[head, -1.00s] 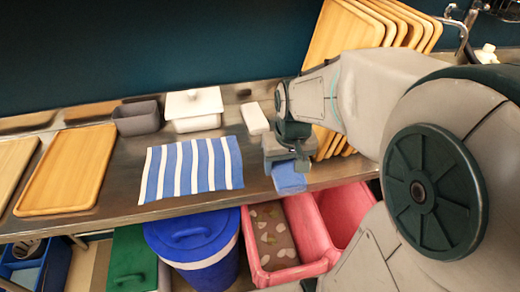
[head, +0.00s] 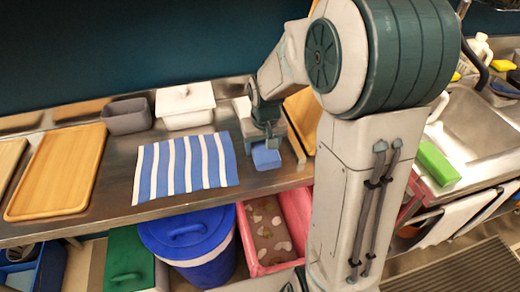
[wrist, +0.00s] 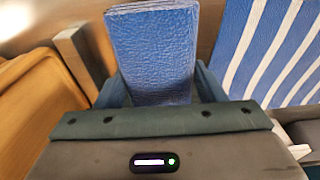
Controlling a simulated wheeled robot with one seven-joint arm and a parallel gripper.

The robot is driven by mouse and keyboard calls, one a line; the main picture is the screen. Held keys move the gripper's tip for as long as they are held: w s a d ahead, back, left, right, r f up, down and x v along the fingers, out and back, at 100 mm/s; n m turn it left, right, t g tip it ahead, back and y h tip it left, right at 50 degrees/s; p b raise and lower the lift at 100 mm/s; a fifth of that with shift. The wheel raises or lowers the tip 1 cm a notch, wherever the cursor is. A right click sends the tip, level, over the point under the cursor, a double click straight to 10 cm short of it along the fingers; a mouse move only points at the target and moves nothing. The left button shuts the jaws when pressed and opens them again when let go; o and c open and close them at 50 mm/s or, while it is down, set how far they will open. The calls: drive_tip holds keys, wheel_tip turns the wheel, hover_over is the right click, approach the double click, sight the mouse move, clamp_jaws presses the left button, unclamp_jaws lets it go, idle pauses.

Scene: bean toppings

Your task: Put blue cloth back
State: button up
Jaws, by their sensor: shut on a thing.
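The blue cloth (head: 266,158) is a small folded block. My gripper (head: 267,146) is shut on it and holds it over the counter near the front edge, just right of the striped mat. In the wrist view the cloth (wrist: 152,50) stands out between the two fingers of my gripper (wrist: 160,88). Whether the cloth touches the counter is not clear. My gripper hides its upper part in the head view.
A blue-and-white striped mat (head: 186,167) lies flat on the steel counter (head: 110,190). Behind it stand a grey box (head: 127,118) and a white lidded box (head: 186,104). A wooden tray (head: 58,170) lies left. A blue bin (head: 190,247) and pink crate (head: 294,205) are below.

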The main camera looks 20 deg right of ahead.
drive_tip(key=shift+w+f, duration=0.35)
drive_tip(key=shift+w, duration=0.25)
drive_tip(key=shift+f, duration=2.05)
drive_tip(key=shift+f, duration=0.25)
drive_tip(key=o, duration=1.1)
drive_tip(key=shift+o, duration=0.2)
drive_tip(key=shift+a, duration=0.1)
drive_tip(key=shift+s, duration=0.1)
